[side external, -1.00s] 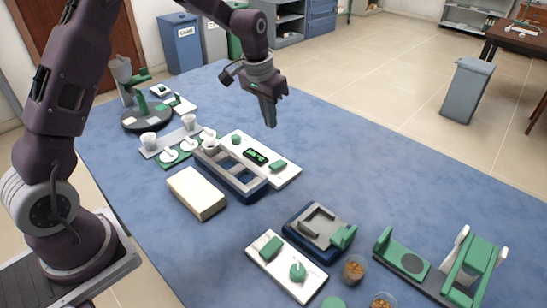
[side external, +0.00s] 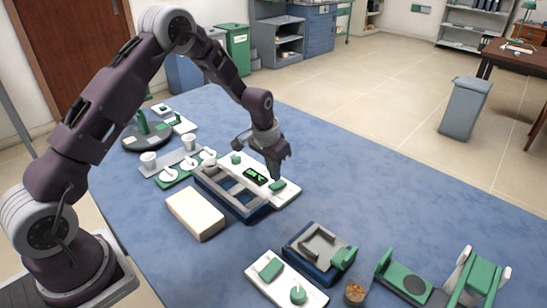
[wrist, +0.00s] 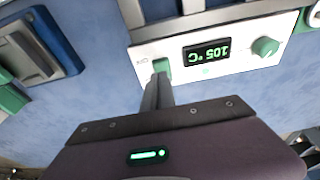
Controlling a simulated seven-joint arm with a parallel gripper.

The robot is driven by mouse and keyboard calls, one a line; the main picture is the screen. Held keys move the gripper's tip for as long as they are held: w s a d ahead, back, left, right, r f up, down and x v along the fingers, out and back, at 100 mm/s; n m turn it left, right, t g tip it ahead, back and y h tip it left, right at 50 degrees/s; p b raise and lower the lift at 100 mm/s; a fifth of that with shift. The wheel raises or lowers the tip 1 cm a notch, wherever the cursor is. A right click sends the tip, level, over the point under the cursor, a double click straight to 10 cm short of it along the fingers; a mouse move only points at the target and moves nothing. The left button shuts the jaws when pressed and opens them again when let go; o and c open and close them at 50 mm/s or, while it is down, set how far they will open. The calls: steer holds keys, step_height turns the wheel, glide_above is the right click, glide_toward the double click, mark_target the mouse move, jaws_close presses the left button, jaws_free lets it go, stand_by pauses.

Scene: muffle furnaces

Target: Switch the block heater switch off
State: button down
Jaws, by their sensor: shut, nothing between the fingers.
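The block heater is a blue open frame (side external: 226,192) with a white control panel (side external: 288,196) along its right side. The panel carries a lit display (side external: 255,176), a green knob (side external: 236,159) and a green switch (side external: 278,187). In the wrist view the display (wrist: 207,54) reads 105 °C, upside down, between the knob (wrist: 265,46) and the switch (wrist: 162,66). My gripper (side external: 274,174) is shut and empty, pointing down at the switch. In the wrist view its fingertips (wrist: 160,78) overlap the switch's lower edge; I cannot tell whether they touch it.
A cream block (side external: 195,213) lies in front of the heater. A tray with white cups and spoons (side external: 180,165) stands left of it. A second blue device (side external: 320,252) with its own green-buttoned panel (side external: 285,282) is nearer the front. The table right of the heater is clear.

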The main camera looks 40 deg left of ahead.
mark_target(270, 196)
steer(key=shift+s+f, duration=0.2)
steer(key=shift+f, duration=0.75)
steer(key=shift+s+f, duration=1.1)
steer(key=shift+f, duration=0.1)
steer(key=shift+s, duration=0.1)
steer(key=v, duration=0.5)
steer(key=shift+w, duration=0.25)
steer(key=s+r, duration=0.5)
steer(key=r, duration=0.2)
steer(key=shift+s+r, duration=0.2)
steer(key=shift+r, duration=0.2)
